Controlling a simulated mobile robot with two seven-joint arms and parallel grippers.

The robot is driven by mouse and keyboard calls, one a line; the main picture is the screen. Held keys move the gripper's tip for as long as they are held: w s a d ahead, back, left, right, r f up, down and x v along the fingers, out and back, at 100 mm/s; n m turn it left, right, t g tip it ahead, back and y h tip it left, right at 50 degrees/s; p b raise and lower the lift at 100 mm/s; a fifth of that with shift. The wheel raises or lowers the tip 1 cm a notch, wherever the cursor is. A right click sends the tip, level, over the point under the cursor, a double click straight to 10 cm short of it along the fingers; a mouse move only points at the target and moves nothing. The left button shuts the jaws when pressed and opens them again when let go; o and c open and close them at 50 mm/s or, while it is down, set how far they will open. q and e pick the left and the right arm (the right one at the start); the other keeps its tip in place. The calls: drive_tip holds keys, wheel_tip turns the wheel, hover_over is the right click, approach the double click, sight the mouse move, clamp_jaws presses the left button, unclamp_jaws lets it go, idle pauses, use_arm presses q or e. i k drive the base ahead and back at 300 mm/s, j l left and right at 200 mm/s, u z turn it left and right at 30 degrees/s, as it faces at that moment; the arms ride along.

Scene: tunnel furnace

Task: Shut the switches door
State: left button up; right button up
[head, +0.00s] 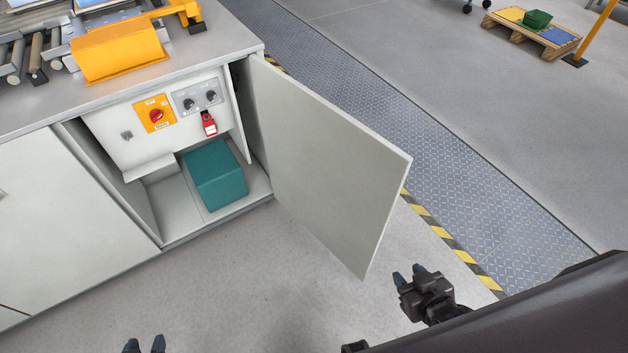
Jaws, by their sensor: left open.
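The switches door (325,165) is a light grey panel, swung wide open from its hinge at the cabinet's right side. Its free edge points toward the lower right. The opened compartment shows a yellow plate with a red rotary switch (156,114), a grey panel with two dark knobs (197,97) and a red tag or lock (209,124). My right gripper (409,274) is open and empty, just right of the door's lower outer corner and apart from it in the picture. My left gripper (144,345) is open at the bottom edge, in front of the cabinet; most of it is cut off.
A teal box (215,175) sits inside the compartment. The grey cabinet (60,210) bears a roller conveyor and a yellow cover (120,52) on top. Clear floor lies in front of the cabinet. A yellow-black striped edge (440,228) and metal floor plate run right of the door.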

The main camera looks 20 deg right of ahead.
sight(343, 179)
drive_tip(key=l+u, duration=0.15)
drive_tip(key=l, duration=0.3)
drive_tip(key=k+l+u, duration=0.2)
drive_tip(key=l, duration=0.2)
drive_tip(key=k+l+u, duration=0.15)
drive_tip(key=l, duration=0.25)
drive_tip(key=l+u, duration=0.2)
drive_tip(key=l, duration=0.2)
drive_tip(key=k+l+u, duration=0.15)
drive_tip(key=l, duration=0.25)
drive_tip(key=l+u, duration=0.15)
drive_tip(key=l, duration=0.3)
drive_tip(key=k+l+u, duration=0.1)
drive_tip(key=l+u, duration=0.2)
drive_tip(key=l, duration=0.55)
drive_tip(key=l+u, duration=0.15)
drive_tip(key=l, duration=0.45)
drive_tip(key=i+l+u, duration=0.15)
drive_tip(key=l, duration=0.45)
drive_tip(key=k+j+u, duration=0.15)
drive_tip(key=k, duration=0.15)
